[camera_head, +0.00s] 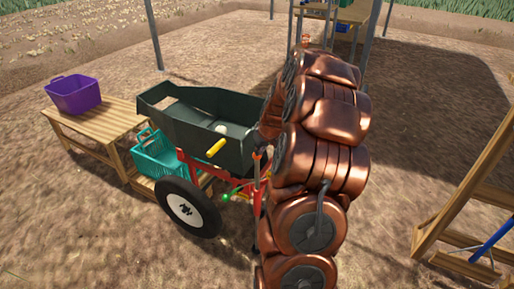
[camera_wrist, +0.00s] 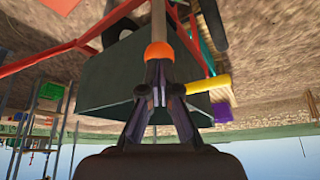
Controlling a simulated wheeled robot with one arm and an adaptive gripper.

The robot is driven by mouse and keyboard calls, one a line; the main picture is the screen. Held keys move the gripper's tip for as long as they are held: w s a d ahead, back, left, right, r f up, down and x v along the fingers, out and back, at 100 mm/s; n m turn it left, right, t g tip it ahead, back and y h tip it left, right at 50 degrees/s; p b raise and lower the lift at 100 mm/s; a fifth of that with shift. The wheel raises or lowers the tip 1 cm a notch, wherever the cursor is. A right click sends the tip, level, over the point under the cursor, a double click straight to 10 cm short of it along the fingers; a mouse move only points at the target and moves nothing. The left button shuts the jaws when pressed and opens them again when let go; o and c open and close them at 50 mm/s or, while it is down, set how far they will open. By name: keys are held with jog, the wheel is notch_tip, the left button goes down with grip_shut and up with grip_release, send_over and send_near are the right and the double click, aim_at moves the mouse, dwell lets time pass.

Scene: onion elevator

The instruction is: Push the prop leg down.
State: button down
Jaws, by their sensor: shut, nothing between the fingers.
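My gripper (camera_wrist: 160,76) is shut and empty, its fingertips close together just below an orange ball (camera_wrist: 158,52) in the wrist view. The ball sits at the end of a pale grey post (camera_wrist: 158,18); whether the fingertips touch it I cannot tell. I cannot tell for sure whether this post is the prop leg. In the head view my copper arm hides much of the right end of the elevator, which has a dark green hopper (camera_head: 205,140) and a red frame (camera_head: 243,184). The hopper (camera_wrist: 105,82) also fills the middle of the wrist view.
A yellow handle (camera_head: 215,148) sticks out from the hopper, close beside my fingers in the wrist view (camera_wrist: 208,84). A black wheel (camera_head: 188,208) stands below. A wooden bench (camera_head: 107,125) with a purple crate (camera_head: 74,95) is left; a teal crate (camera_head: 155,158) is near the wheel.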

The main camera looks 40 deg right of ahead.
aim_at(258, 162)
notch_tip(258, 162, down, 5)
jog(key=shift+f+b, duration=0.1)
jog(key=shift+b, duration=1.05)
jog(key=shift+r, duration=0.25)
jog(key=s, duration=0.2)
jog(key=r+b, duration=0.1)
jog(key=shift+s+a, duration=0.35)
jog(key=shift+s, duration=0.05)
jog(key=shift+r, duration=0.15)
jog(key=v, duration=1.1)
jog(key=shift+s+r, duration=0.25)
jog(key=shift+r, duration=0.1)
jog(key=shift+a, duration=0.1)
